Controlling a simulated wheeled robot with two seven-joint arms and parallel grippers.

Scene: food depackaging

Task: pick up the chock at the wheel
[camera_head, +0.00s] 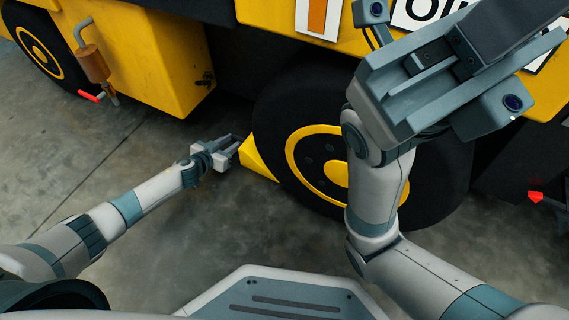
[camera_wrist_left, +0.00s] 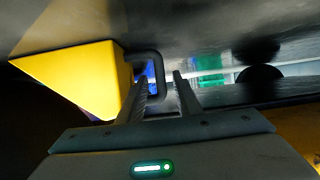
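The yellow wedge-shaped chock (camera_head: 258,163) sits on the floor against the left side of the big wheel (camera_head: 291,190). In the left wrist view the chock (camera_wrist_left: 75,75) is at the left, with a dark loop handle (camera_wrist_left: 158,68) on its right side. My left gripper (camera_head: 236,143) is at the chock's left end. In the wrist view its two fingers (camera_wrist_left: 161,82) stand apart, with the outer bar of the handle showing between them; contact cannot be told. My right gripper (camera_head: 460,55) is raised close to the head camera, in front of the vehicle; its finger opening is unclear.
The yellow vehicle (camera_head: 165,65) fills the back, with a second wheel (camera_head: 40,45) at far left. A brown cylinder with a pipe (camera_head: 95,65) and red handle hangs on its side. A red object (camera_head: 540,197) is at the right. The concrete floor (camera_head: 215,235) in front is clear.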

